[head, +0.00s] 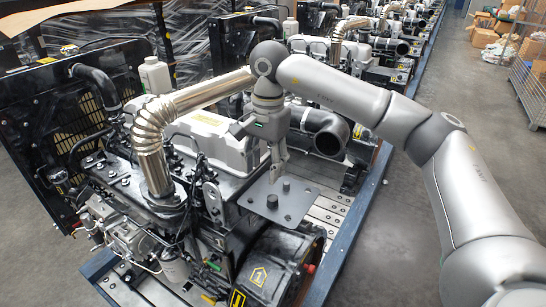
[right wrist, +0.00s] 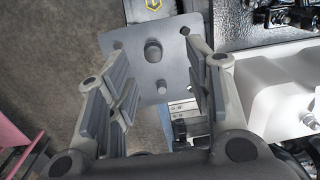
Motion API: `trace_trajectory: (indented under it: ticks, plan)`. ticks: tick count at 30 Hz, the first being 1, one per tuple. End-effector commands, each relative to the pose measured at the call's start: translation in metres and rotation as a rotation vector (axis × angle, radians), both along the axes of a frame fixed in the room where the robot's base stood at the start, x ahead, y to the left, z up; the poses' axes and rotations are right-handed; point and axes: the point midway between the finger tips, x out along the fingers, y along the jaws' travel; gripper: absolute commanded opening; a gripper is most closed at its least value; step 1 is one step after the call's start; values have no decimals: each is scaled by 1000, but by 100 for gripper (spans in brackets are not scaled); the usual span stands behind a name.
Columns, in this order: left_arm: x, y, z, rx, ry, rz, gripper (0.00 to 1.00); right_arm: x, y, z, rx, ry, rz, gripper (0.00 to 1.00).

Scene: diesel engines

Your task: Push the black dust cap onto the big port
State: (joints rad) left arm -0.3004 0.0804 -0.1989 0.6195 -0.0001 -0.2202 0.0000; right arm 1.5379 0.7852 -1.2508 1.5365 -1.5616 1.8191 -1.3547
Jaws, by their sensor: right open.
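A grey plate (head: 300,204) lies flat on the near engine and carries two upright round stubs. The wider dark stub (head: 272,201) looks like the big port with the black dust cap on it; I cannot tell cap and port apart, nor how far down the cap sits. The thinner stub (head: 286,186) stands beside it. My right gripper (head: 278,172) points down above the plate, open and empty, apart from the stubs. In the right wrist view the wide stub (right wrist: 153,48) shows between and beyond the open fingers (right wrist: 160,65), with the thin stub (right wrist: 162,87) nearer. My left gripper is out of view.
A shiny exhaust pipe (head: 152,150) and a white cover (head: 215,135) stand left of the gripper. A black elbow hose (head: 325,135) is behind to the right. A white bottle (head: 154,76) stands at the back.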

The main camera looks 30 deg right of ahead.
Motion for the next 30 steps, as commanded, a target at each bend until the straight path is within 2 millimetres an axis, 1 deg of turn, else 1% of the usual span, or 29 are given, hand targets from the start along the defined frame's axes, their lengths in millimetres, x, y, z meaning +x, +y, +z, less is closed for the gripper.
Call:
trace_trajectory:
  ticks: [1, 4, 7, 11, 17, 30]
  plan:
    - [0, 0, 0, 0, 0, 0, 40, 0, -10, 5, -29, -1, -3, 47]
    - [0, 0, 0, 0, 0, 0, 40, -1, -19, 9, -61, 5, -6, 47]
    - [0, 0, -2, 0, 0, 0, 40, -1, -22, 7, -68, 7, -7, 47]
    - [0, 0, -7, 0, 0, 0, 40, -1, -21, 0, -67, 7, -7, 47]
    - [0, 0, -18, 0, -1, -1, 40, -1, -21, -17, -65, 8, -7, 47]
    - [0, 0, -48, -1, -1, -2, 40, -1, -21, -62, -64, 6, -7, 47]
